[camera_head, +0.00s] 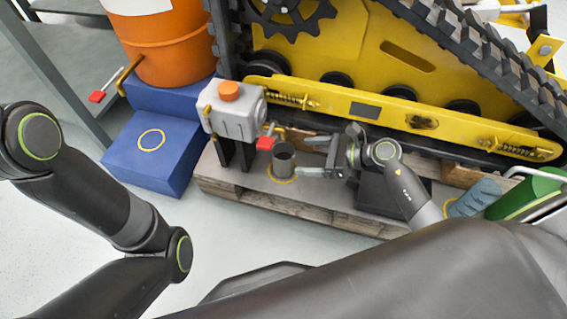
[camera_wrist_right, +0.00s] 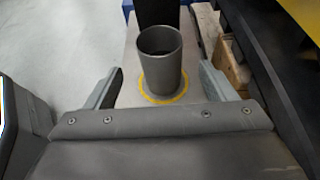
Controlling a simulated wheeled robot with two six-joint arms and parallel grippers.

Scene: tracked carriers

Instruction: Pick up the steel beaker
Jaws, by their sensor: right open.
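The steel beaker (camera_head: 284,160) is a grey open cylinder, upright on a yellow ring marked on the pallet top. It also shows in the right wrist view (camera_wrist_right: 162,72), empty as far as I can see. My right gripper (camera_head: 304,157) is open, just to the right of the beaker in the head view. In the wrist view its two fingers (camera_wrist_right: 160,80) point toward the beaker, one to each side, with a gap on both sides. My left arm shows at the left, but its gripper is not in view.
A grey tank with an orange cap (camera_head: 229,110) and a red-handled valve stands close left of the beaker. Behind is a yellow tracked carrier (camera_head: 345,108). A blue step (camera_head: 150,152) and orange drum (camera_head: 163,45) are left; a green container (camera_head: 525,192) is right.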

